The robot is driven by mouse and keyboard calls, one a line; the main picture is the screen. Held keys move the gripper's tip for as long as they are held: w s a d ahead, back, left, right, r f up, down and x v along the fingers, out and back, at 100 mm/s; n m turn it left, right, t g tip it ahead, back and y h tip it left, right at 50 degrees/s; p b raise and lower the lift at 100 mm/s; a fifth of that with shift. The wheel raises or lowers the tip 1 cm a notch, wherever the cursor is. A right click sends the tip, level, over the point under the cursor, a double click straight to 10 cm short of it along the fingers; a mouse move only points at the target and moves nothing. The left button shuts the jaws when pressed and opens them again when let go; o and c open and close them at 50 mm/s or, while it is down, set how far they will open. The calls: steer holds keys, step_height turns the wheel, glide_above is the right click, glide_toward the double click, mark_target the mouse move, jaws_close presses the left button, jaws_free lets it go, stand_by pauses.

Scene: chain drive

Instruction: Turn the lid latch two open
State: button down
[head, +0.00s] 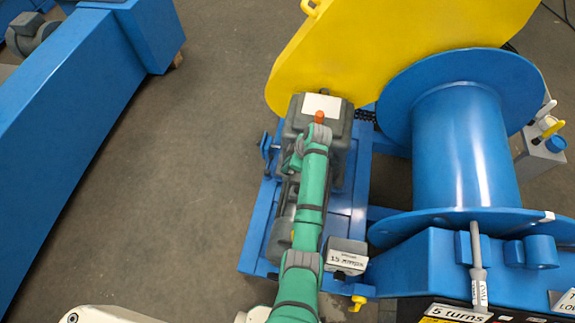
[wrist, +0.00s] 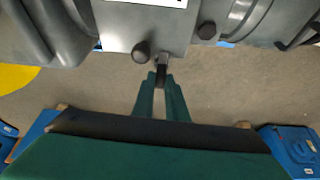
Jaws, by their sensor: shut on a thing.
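A grey motor housing (head: 340,118) with a white label on its top sits on a blue frame, partly under my arm in the head view. In the wrist view the grey housing (wrist: 120,25) fills the top. A small dark latch (wrist: 161,62) sticks out from its edge. My gripper (wrist: 160,84) is shut on the outer end of this latch, which points straight down in the picture. A dark round knob (wrist: 141,52) is just left of it. No number marks the latch, so I cannot tell that it is latch two. The head view hides my fingertips and the latch.
A yellow guard (head: 400,40) rises behind the housing. A large blue drum (head: 463,145) stands to the right, with a small grey box (head: 347,256) in front. A blue beam (head: 80,130) lies far left. The grey floor (head: 200,180) between is clear.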

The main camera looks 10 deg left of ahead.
steer(key=m+t, duration=0.1)
steer(key=m, duration=0.3)
steer(key=shift+s+m+t, duration=0.1)
steer(key=shift+m+t, duration=0.2)
steer(key=shift+t, duration=0.1)
steer(key=m+t+h, duration=0.1)
steer(key=m, duration=0.3)
steer(key=m+h, duration=0.1)
steer(key=m, duration=0.1)
steer(key=m+t, duration=0.1)
steer(key=m, duration=0.2)
steer(key=shift+a+h, duration=0.1)
steer(key=shift+h, duration=0.3)
steer(key=shift+m+h, duration=0.8)
steer(key=shift+m, duration=1.1)
steer(key=c, duration=1.8)
jaws_free()
steer(key=shift+o, duration=0.2)
steer(key=shift+t, duration=0.3)
